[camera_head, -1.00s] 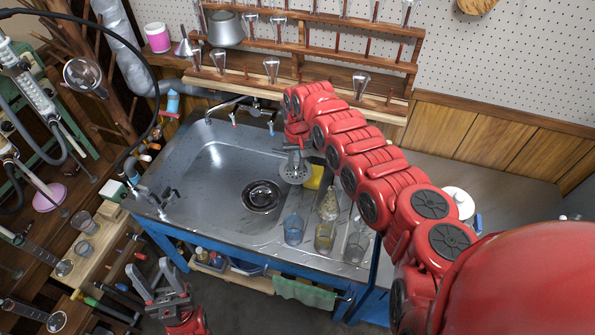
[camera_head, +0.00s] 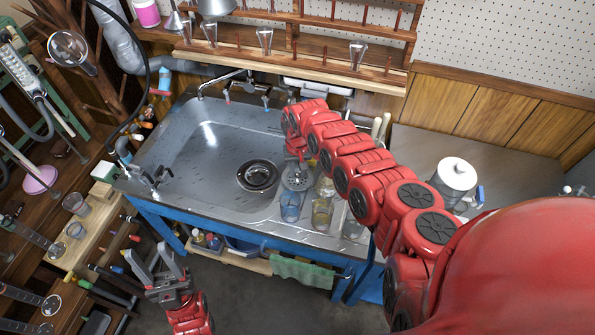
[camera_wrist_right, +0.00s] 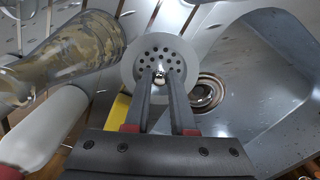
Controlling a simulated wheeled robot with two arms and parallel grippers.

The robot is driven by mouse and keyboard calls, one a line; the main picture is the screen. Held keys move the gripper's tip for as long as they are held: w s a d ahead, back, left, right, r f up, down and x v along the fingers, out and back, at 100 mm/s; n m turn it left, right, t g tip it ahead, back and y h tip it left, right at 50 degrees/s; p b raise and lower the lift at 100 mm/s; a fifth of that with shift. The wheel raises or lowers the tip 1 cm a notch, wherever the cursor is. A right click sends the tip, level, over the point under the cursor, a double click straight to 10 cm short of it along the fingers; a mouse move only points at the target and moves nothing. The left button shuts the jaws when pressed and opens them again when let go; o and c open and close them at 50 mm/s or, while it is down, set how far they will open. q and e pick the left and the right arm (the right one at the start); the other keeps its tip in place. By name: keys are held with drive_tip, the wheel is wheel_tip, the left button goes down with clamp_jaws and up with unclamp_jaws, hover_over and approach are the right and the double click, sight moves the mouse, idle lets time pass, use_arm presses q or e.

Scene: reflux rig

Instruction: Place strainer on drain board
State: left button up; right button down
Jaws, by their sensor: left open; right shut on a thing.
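The strainer (camera_head: 297,179) is a round grey metal disc with small holes and a central knob. My right gripper (camera_head: 296,163) is shut on its knob. In the right wrist view, the strainer (camera_wrist_right: 160,52) shows in front of the fingertips (camera_wrist_right: 158,84). It appears over the basin-side edge of the drain board (camera_head: 296,238), right of the sink drain (camera_head: 258,176); whether it touches the board I cannot tell. My left gripper (camera_head: 157,264) is open and empty, in front of the sink unit. My right arm hides part of the drain board.
Glasses, one bluish (camera_head: 290,206) and one amber (camera_head: 322,213), stand close to the strainer. A mottled bottle (camera_wrist_right: 70,58) and a yellow item (camera_wrist_right: 117,110) are beside the right gripper. The basin is open.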

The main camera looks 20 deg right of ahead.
drive_tip(key=shift+f+b, duration=0.5)
drive_tip(key=shift+f, duration=0.35)
drive_tip(key=c, duration=0.7)
unclamp_jaws()
drive_tip(key=shift+r, duration=0.15)
